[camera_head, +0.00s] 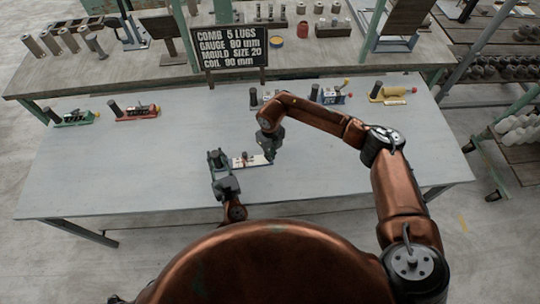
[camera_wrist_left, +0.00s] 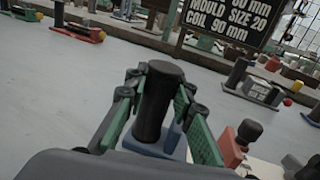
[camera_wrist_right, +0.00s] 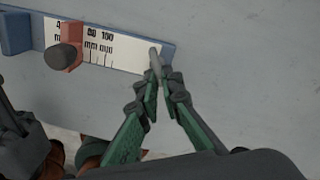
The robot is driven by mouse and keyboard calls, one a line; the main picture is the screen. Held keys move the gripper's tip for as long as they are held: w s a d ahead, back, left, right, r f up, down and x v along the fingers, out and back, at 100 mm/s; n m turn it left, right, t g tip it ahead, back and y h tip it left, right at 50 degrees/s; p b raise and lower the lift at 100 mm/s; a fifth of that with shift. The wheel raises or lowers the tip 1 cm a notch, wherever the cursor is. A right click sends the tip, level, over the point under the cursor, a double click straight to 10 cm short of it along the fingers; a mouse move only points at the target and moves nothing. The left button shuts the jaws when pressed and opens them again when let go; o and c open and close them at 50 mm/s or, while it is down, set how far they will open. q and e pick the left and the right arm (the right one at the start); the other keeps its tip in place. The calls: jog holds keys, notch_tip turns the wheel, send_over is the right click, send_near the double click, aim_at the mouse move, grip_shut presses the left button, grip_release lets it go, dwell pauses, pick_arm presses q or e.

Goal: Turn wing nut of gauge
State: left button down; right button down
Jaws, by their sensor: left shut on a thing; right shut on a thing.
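The gauge (camera_head: 240,161) lies on the grey table. It has a blue base (camera_wrist_right: 16,30), a white mm scale (camera_wrist_right: 122,55) and a red slider (camera_wrist_right: 74,33) with a dark knob (camera_wrist_right: 62,57). My left gripper (camera_wrist_left: 160,95) is shut around the upright black handle (camera_wrist_left: 157,112) at the gauge's left end. My right gripper (camera_wrist_right: 155,80) is shut on a small grey peg (camera_wrist_right: 154,58) at the gauge's right end. The peg's lower part is hidden by the fingers, and I cannot make out any wings on it.
A sign (camera_head: 231,48) reads comb 5 lugs, gauge 80 mm, mould size 20, coil 90 mm. Behind are a green gauge (camera_head: 75,118), a red gauge (camera_head: 137,112), a blue gauge (camera_head: 331,97) and a yellow gauge (camera_head: 394,93). The table's front and sides are clear.

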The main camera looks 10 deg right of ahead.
jog(key=n, duration=0.4)
jog(key=shift+w+d+n, duration=0.25)
jog(key=shift+n, duration=0.05)
jog(key=n, duration=0.5)
jog(key=shift+w+d, duration=0.1)
jog(key=shift+w, duration=0.2)
jog(key=n, duration=0.5)
jog(key=shift+w, duration=0.25)
jog(key=n, duration=0.4)
jog(key=shift+w, duration=0.2)
jog(key=shift+n, duration=0.3)
jog(key=c, duration=2.1)
grip_release()
jog(key=shift+r, duration=0.1)
